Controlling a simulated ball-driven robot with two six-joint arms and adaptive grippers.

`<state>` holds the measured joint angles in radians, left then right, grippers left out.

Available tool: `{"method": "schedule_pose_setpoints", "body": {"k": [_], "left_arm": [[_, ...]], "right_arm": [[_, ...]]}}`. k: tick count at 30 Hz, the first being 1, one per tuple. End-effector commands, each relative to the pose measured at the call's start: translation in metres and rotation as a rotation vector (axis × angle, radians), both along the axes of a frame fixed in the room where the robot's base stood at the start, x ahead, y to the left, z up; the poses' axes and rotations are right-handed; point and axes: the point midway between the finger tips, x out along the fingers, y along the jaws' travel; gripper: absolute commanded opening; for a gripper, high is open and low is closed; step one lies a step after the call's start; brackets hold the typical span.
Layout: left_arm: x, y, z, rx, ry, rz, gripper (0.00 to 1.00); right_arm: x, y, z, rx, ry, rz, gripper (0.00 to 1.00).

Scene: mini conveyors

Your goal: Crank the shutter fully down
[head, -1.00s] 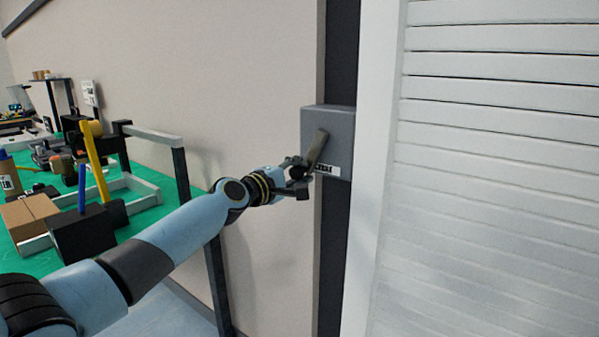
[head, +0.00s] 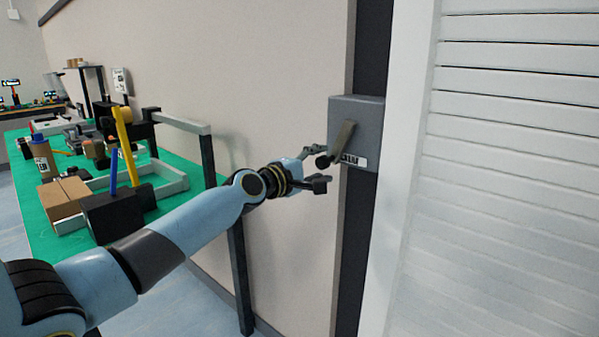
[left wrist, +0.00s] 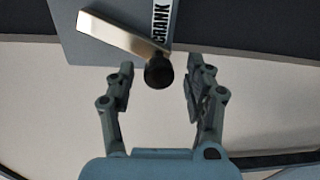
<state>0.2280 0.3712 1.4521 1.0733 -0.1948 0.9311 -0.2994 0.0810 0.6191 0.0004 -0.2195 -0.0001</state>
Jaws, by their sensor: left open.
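The grey crank box (head: 368,112) is fixed on the dark post left of the shutter. Its metal crank arm (head: 342,143) slants down to the left and ends in a black knob (head: 322,162). My left gripper (head: 318,166) is open, with its fingers on either side of the knob's line and just short of it. In the left wrist view the crank arm (left wrist: 112,34) and the knob (left wrist: 158,72) show ahead of my open fingers (left wrist: 158,88), with gaps on both sides. The white slatted shutter (head: 520,180) fills the right; its bottom edge is out of view. My right gripper is not visible.
A green-topped table (head: 90,255) stands at the left with a cardboard box (head: 64,198), a black bin (head: 112,215) and a grey-railed frame (head: 178,122). The beige wall (head: 270,90) runs behind my arm. Floor shows below the table.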

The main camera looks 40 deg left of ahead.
Motion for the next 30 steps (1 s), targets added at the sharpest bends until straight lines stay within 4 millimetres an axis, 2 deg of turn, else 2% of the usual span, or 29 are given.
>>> {"method": "schedule_pose_setpoints", "body": {"k": [6,12,21,30], "left_arm": [[-0.048,0.005,0.0,0.008,0.003,-0.001,0.53],[-0.081,0.007,0.003,0.007,0.001,-0.001,0.53],[-0.099,0.01,0.003,0.004,0.002,0.002,0.53],[-0.101,0.01,0.004,0.0,0.001,0.002,0.53]], "right_arm": [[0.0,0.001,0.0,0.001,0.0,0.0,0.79],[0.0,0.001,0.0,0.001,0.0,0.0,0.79],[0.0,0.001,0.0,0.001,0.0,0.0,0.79],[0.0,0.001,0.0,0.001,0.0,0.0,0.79]]}}
